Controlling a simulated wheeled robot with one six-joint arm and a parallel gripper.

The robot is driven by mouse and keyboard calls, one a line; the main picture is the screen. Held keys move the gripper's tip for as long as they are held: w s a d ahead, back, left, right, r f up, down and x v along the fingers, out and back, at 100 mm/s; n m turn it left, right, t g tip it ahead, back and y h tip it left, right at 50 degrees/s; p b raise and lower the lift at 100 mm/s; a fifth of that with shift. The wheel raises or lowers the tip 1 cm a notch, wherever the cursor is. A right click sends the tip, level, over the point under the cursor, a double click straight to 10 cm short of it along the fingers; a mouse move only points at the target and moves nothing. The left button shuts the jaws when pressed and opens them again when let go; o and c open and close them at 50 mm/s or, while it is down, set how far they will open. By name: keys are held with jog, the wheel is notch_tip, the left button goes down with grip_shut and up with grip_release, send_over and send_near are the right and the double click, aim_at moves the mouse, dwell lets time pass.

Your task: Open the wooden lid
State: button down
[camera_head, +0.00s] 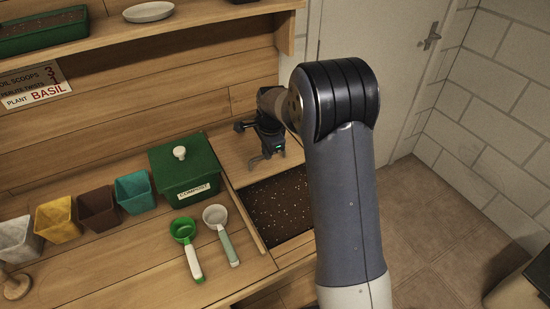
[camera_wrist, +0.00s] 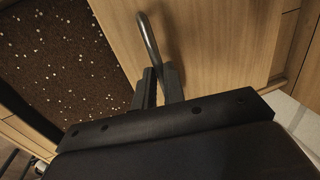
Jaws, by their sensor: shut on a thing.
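The wooden lid (camera_head: 228,153) is a pale flat panel in the bench top, beside the green compost bin. It covers the back part of a sunken bin of dark speckled soil (camera_head: 280,208), and the front part lies open. In the wrist view the lid (camera_wrist: 220,45) fills the upper right and the soil (camera_wrist: 55,60) shows at left. A curved metal handle (camera_wrist: 148,38) stands on the lid. My gripper (camera_wrist: 161,78) is shut on the handle near its lower end. In the head view my gripper (camera_head: 266,157) is low over the lid, and my arm hides part of the bin's right side.
The green compost bin (camera_head: 184,170) stands left of the lid. A green scoop (camera_head: 186,245) and a pale scoop (camera_head: 222,235) lie on the bench in front of it. Several coloured pots, including a teal one (camera_head: 135,193), line the left. A shelf (camera_head: 200,28) hangs above.

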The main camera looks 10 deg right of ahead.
jog(key=shift+w+a, duration=0.3)
jog(key=shift+w, duration=0.55)
jog(key=c, duration=1.5)
grip_release()
notch_tip(320, 180, up, 11)
jog(key=s, duration=0.2)
jog(key=shift+d+f+b, duration=0.15)
jog(key=shift+d+b, duration=0.2)
jog(key=shift+b, duration=0.05)
jog(key=shift+f, duration=0.1)
